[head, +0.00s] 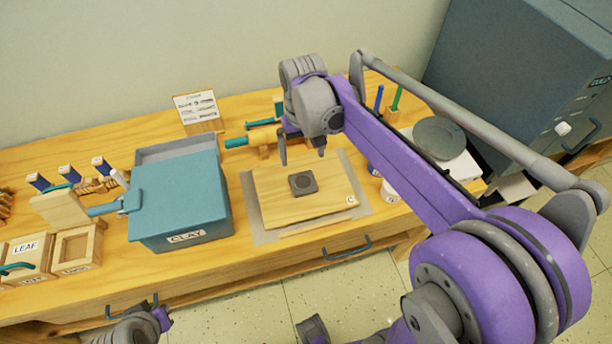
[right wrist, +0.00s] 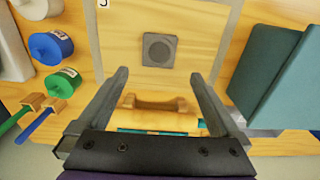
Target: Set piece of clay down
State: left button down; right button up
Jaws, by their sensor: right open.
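The piece of clay (head: 303,183) is a small dark grey square slab with a round mark on top. It lies flat near the middle of a wooden board (head: 275,212), which rests on a grey mat (head: 364,203). The clay also shows in the right wrist view (right wrist: 159,49). My right gripper (head: 302,152) is open and empty, above the far side of the board. In the right wrist view its fingers (right wrist: 158,76) are spread, with the clay beyond the tips and apart from them. My left gripper does not clearly show.
A teal box labelled CLAY (head: 180,205) stands left of the board. Wooden boxes, one labelled LEAF (head: 28,248), are farther left. A wooden roller (head: 262,136) lies behind the board. A grey disc (head: 439,138), jars and upright tools stand to the right.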

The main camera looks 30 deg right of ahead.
jog(key=s+a+f+n+t, duration=0.1)
jog(key=s+a+f+t, duration=0.1)
jog(key=s, duration=0.6)
jog(key=s+a+f+n+t, duration=0.1)
jog(key=s+a+f+t, duration=0.2)
jog(key=s, duration=0.4)
notch_tip(320, 180, down, 2)
jog(key=shift+s+a+n, duration=0.3)
jog(key=shift+s+a, duration=0.1)
jog(key=shift+a, duration=0.4)
